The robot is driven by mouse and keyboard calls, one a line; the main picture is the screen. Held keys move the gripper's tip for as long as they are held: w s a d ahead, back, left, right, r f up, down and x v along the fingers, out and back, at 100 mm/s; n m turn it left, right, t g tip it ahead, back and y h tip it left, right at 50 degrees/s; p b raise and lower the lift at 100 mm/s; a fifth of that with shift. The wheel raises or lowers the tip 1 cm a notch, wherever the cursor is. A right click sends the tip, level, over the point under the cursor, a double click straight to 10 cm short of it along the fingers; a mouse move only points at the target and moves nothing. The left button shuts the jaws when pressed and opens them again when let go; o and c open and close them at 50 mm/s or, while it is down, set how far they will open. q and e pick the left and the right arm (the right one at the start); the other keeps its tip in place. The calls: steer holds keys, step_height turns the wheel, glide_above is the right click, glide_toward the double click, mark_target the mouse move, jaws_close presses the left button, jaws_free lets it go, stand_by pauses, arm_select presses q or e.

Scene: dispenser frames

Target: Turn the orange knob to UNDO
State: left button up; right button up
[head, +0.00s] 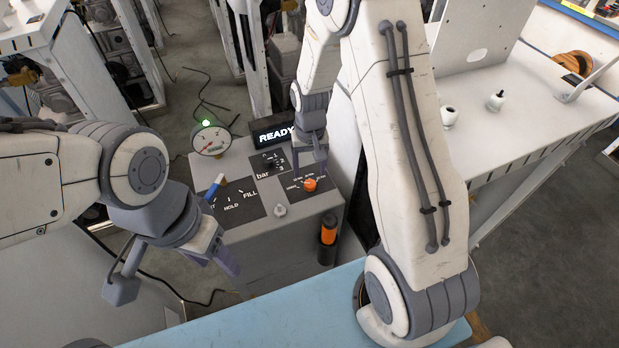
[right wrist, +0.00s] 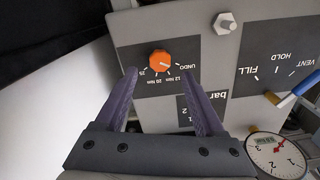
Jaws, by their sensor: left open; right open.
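The orange knob (head: 310,184) sits on a black label plate on top of the grey box. In the right wrist view the orange knob (right wrist: 161,60) shows a small white mark pointing to the lower right, towards the UNDO and 12 Nm labels; I cannot tell exactly which. My right gripper (head: 313,158) is above the knob. In its wrist view the open fingers (right wrist: 160,72) stand on either side below the knob, apart from it, with nothing between them. My left gripper (head: 175,274) is open and empty, left of the box's front.
The box also carries a READY display (head: 272,135), a gauge (head: 211,140), a blue-tipped handle (head: 213,187) by the FILL/HOLD plate, a bar selector and a grey hex knob (head: 280,210). An orange-and-black cylinder (head: 328,240) is at its front. A light-blue surface (head: 290,315) lies nearer me.

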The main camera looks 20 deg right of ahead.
mark_target(310, 183)
step_height(310, 183, up, 6)
steer(key=shift+f, duration=0.25)
stand_by(0.4)
steer(key=s+a+r+n, duration=0.3)
steer(key=s+a, duration=0.2)
steer(key=s, duration=0.3)
steer(key=s+a+r+n, duration=0.3)
steer(key=s+a+r, duration=0.1)
steer(key=s, duration=0.4)
steer(key=s+a+r+n+y, duration=0.1)
steer(key=s+a+r+n, duration=0.2)
steer(key=s+a, duration=0.3)
steer(key=shift+s+r+n, duration=0.4)
steer(key=shift+s, duration=0.85)
